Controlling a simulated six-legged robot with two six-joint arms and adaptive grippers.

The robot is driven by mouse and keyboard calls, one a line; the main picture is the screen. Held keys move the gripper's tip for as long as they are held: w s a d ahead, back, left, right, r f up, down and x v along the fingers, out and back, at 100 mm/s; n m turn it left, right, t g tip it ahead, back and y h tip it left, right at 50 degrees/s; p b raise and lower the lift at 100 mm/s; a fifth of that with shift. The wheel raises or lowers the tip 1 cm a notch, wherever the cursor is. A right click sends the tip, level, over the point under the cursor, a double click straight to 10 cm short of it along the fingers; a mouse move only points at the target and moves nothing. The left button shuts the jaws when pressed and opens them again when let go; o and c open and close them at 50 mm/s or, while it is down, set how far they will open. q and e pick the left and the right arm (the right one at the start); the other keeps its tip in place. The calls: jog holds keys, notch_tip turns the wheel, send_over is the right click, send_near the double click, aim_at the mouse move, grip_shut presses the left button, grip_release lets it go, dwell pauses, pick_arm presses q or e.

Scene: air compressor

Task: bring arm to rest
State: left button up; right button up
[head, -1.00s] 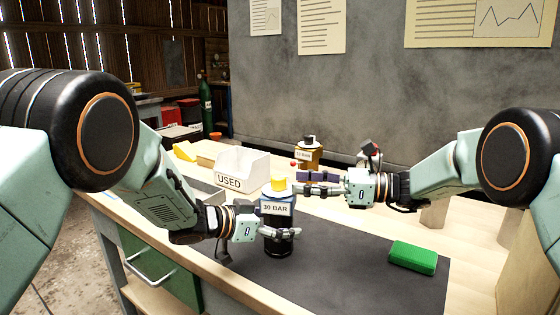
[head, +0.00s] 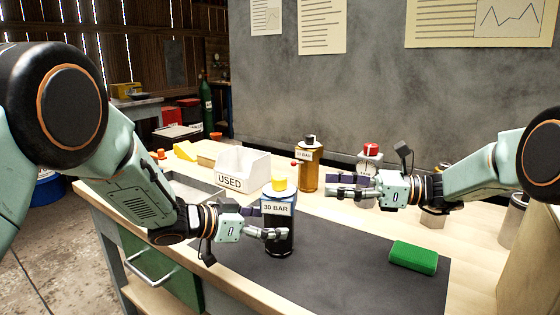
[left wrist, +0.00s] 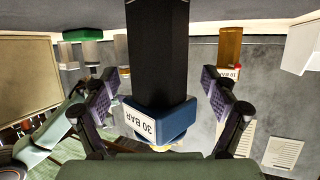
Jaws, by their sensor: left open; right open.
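The bottle labelled 30 BAR (head: 278,232), dark with a blue collar and yellow cap, stands upright on the black mat (head: 345,275). My left gripper (head: 268,226) is open at its left side, with one finger in front of the bottle. In the left wrist view, upside down, the bottle (left wrist: 158,60) shows between the two spread fingers (left wrist: 160,92), with gaps on both sides. My right gripper (head: 343,186) is open and empty above the bench, right of the yellow cap and clear of the bottle.
A white USED bin (head: 238,172) stands behind the bottle. An amber bottle (head: 308,172) and a red-topped gauge (head: 371,152) stand further back. A green box (head: 413,257) lies on the mat at right. The mat's front area is clear.

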aim_at(281, 176)
pick_arm(q)
jog(key=v, duration=0.9)
jog(key=x, duration=1.2)
jog(key=shift+w+d+f, duration=0.1)
jog(key=shift+d+f, duration=0.05)
jog(key=shift+d, duration=0.25)
jog(key=shift+a, duration=0.1)
pick_arm(e)
jog(key=a, duration=0.4)
jog(key=w+a, duration=0.1)
jog(key=a, duration=0.3)
jog(key=w+a, duration=0.1)
jog(key=a, duration=0.2)
jog(key=shift+a, duration=0.4)
pick_arm(q)
jog(key=shift+a, duration=0.15)
pick_arm(e)
jog(key=shift+a+r+m+t, duration=0.15)
jog(key=shift+m+t, duration=0.25)
jog(key=shift+t, duration=0.2)
jog(key=shift+m+t+h, duration=0.4)
jog(key=shift+m+t, duration=0.2)
jog(key=shift+t, duration=0.3)
jog(key=v, duration=1.2)
